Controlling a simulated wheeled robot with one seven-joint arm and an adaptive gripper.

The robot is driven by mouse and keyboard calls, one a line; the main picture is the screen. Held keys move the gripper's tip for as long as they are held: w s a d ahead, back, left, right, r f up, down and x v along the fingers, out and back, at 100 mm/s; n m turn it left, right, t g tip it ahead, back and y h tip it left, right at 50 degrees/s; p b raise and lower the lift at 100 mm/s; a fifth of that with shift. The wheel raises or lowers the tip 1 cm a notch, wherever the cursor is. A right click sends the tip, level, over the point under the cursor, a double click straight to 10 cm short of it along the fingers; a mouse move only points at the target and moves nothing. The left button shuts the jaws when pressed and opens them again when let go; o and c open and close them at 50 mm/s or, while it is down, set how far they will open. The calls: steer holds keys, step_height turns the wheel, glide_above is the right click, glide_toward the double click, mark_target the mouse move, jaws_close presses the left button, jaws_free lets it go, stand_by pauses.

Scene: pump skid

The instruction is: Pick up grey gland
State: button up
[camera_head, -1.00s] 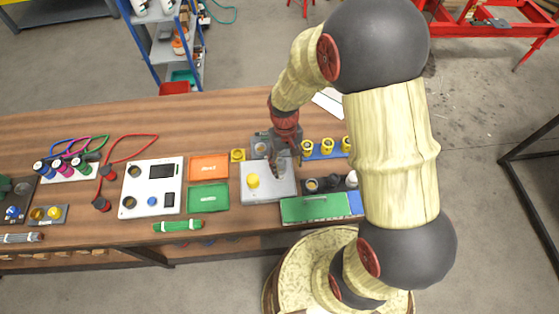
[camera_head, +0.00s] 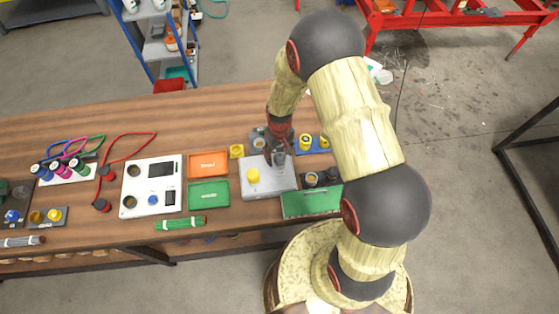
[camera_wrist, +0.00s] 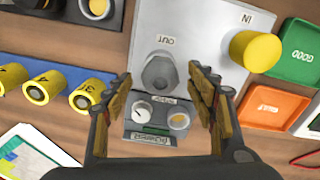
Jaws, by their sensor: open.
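The grey gland (camera_wrist: 160,72) is a hexagonal grey fitting standing on the light grey plate (camera_wrist: 200,45), beside the label OUT in the wrist view. It also shows in the head view (camera_head: 278,158), partly covered by my gripper. My gripper (camera_wrist: 161,84) is open and empty. Its two fingers appear on either side of the gland in the wrist view, with the gland a little beyond the tips. I cannot tell how much height lies between them. A yellow cap (camera_wrist: 254,50) sits on the same plate by the label IN.
A small grey box (camera_wrist: 158,117) with a dial lies between the fingers' lower ends in the wrist view. Yellow numbered cylinders (camera_wrist: 88,94) stand at left. A green GOOD tray (camera_wrist: 299,52) and an orange tray (camera_wrist: 268,106) lie at right.

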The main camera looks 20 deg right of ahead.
steer(key=shift+f, duration=0.55)
steer(key=shift+c, duration=0.8)
steer(key=c, duration=1.1)
steer(key=shift+c, duration=0.7)
steer(key=shift+r, duration=0.1)
